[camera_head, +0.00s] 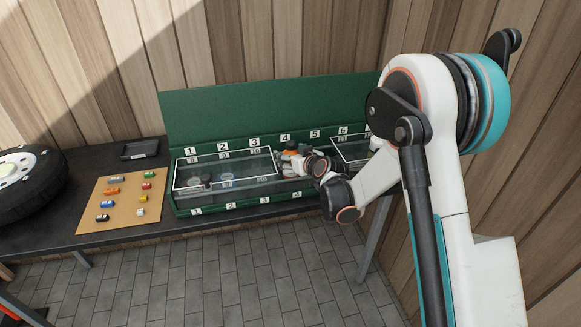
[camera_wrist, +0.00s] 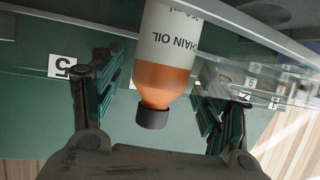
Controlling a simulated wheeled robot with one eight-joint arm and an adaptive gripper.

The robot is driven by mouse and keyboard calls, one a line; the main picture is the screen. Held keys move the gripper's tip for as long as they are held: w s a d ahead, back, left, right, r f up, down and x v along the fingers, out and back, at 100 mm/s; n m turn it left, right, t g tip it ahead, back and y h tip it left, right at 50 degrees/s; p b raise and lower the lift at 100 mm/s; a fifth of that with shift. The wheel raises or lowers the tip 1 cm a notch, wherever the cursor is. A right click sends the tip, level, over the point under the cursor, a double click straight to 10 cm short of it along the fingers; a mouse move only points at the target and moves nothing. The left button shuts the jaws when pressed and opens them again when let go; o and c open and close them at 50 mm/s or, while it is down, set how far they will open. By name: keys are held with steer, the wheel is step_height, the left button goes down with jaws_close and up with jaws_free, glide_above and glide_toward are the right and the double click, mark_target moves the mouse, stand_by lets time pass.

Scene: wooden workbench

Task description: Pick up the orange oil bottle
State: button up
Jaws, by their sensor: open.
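The orange oil bottle (camera_wrist: 166,75) shows large in the wrist view, with a white "CHAIN OIL" label, an orange body and a black cap. In that view it appears upside down, with its cap toward my gripper. My gripper (camera_wrist: 160,105) is open, one finger on each side of the bottle, with visible gaps on both sides. In the head view, a small orange part of the bottle (camera_head: 291,151) shows inside the green case (camera_head: 265,108), beside my gripper (camera_head: 300,158). My wrist hides part of that area.
The green case has its lid up, numbered compartments and clear covers (camera_head: 225,170) left and right of my gripper. A board with several small coloured items (camera_head: 125,199), a black tray (camera_head: 139,149) and a wheel (camera_head: 24,180) are to the left on the bench.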

steer(key=shift+w+a+f, duration=0.15)
steer(key=shift+w+a, duration=0.05)
steer(key=shift+w, duration=0.15)
steer(key=c, duration=1.3)
steer(key=shift+c, duration=0.2)
steer(key=shift+r, duration=0.2)
